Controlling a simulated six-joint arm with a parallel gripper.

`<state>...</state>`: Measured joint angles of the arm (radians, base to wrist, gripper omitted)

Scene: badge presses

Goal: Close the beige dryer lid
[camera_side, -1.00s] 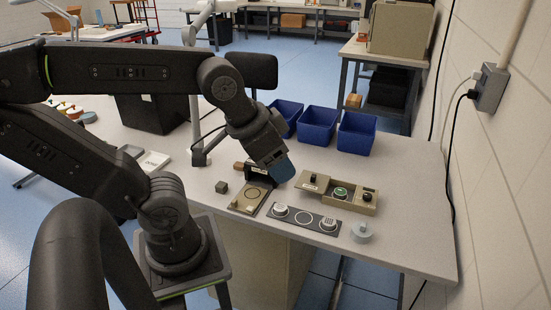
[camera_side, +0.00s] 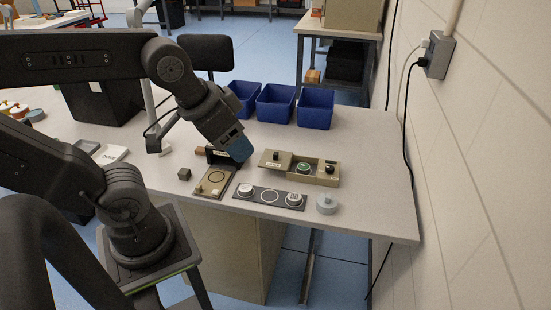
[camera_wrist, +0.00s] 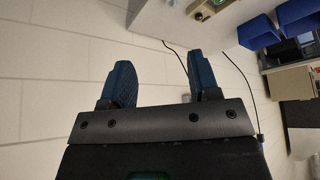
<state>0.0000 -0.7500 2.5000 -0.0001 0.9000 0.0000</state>
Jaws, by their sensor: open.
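A low beige case (camera_side: 325,179) stands on the table in the side view, right of my gripper. It has dark knobs, a green round piece inside and a flat beige cover (camera_side: 270,163) at its left part. Left of it lies a flat beige plate (camera_side: 203,189) with a ring mark and a dark upright part (camera_side: 217,156) at its back edge. I cannot tell for sure which is the dryer. My gripper (camera_side: 238,150) is tilted near the dark upright part and partly hides it; contact is unclear. Its blue fingers (camera_wrist: 162,82) are apart and empty in the wrist view.
A dark strip (camera_side: 269,197) with white round pieces lies in front of the case. A grey round piece (camera_side: 326,205) is at the right and a small brown cube (camera_side: 184,174) at the left. Blue bins (camera_side: 275,104) stand behind. A wall (camera_side: 480,150) bounds the right.

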